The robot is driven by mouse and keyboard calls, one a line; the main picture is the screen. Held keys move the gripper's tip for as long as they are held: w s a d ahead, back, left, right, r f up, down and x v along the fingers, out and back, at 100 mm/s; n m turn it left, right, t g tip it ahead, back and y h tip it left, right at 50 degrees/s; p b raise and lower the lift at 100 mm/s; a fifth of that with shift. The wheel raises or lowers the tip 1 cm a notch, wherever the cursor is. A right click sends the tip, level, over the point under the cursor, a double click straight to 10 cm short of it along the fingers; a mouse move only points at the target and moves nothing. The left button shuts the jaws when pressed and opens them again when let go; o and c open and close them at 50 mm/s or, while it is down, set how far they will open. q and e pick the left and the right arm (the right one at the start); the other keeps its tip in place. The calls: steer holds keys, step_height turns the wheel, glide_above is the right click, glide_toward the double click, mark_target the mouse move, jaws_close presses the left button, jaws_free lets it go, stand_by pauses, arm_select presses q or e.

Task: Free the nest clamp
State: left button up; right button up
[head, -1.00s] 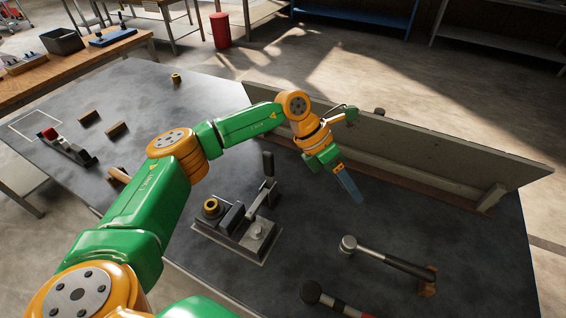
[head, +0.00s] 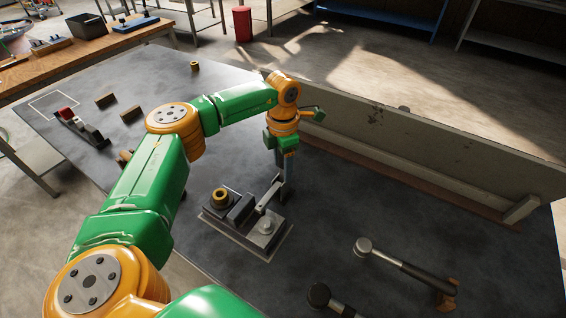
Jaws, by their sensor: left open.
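The nest clamp is a grey steel fixture on a base plate (head: 270,246) on the dark bench. A brass-coloured ring (head: 221,196) sits at its left end, beside dark blocks. A round metal knob (head: 266,226) stands at its right, and a light lever bar (head: 268,196) slants up towards the back. My left gripper (head: 284,190) points down at the upper end of this bar, with its jaws open. It hides the lever's handle, and I cannot tell whether the fingers touch it. My right gripper is not in view.
Two hammers, one black-handled (head: 405,265) and one dark-headed (head: 322,297), lie at front right. A low grey wall (head: 430,150) runs along the bench's back right. Wooden blocks (head: 105,100), a red-tipped clamp (head: 80,127) and a small brass part (head: 194,66) are at left.

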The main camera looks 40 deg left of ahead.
arm_select(q)
jaws_close()
stand_by(1.4)
